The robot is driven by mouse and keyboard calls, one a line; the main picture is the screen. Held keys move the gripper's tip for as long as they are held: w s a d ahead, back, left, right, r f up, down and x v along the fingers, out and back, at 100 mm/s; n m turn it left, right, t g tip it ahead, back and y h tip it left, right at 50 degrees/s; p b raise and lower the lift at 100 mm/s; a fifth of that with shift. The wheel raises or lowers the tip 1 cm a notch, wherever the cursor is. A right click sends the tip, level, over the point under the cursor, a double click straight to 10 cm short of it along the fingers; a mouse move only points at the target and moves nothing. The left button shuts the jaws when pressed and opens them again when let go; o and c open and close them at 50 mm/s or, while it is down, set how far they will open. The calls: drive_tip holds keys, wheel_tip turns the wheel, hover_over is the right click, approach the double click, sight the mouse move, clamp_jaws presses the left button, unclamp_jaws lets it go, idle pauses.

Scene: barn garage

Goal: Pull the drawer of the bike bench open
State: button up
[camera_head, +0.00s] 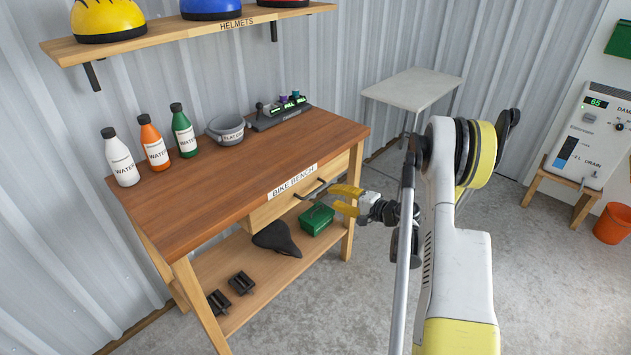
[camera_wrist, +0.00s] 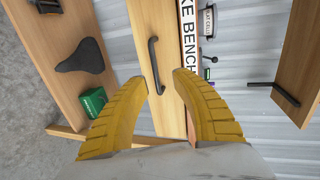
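The bike bench (camera_head: 235,170) is a wooden table with a label on its front edge. Its drawer (camera_head: 270,210) sits under the top and looks shut, with a dark bar handle (camera_head: 308,190). In the wrist view the handle (camera_wrist: 155,65) stands on the pale drawer front (camera_wrist: 143,25), ahead of my gripper. My gripper (camera_head: 340,198) has yellow fingers and is at the right part of the drawer front. In the wrist view my gripper (camera_wrist: 165,85) is open, its fingertips apart near one end of the handle.
On the lower shelf lie a black saddle (camera_head: 277,238), a green box (camera_head: 317,219) and black pedals (camera_head: 242,283). Bottles (camera_head: 155,147), a grey bowl (camera_head: 227,129) and a charger (camera_head: 280,114) stand on the bench top. The floor (camera_head: 350,310) before the bench is clear.

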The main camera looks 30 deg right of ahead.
sight(316, 190)
drive_tip(key=shift+m+t, duration=0.3)
drive_tip(key=shift+m, duration=0.1)
drive_tip(key=b+x, duration=0.1)
drive_tip(key=x, duration=0.2)
drive_tip(key=d+f+x, duration=0.1)
drive_tip(key=x, duration=0.3)
drive_tip(key=b+x, duration=0.1)
drive_tip(key=x, duration=0.2)
drive_tip(key=shift+w+d+f+b, duration=0.25)
drive_tip(key=shift+w+f+b, duration=0.05)
drive_tip(key=shift+w+f, duration=0.1)
clamp_jaws()
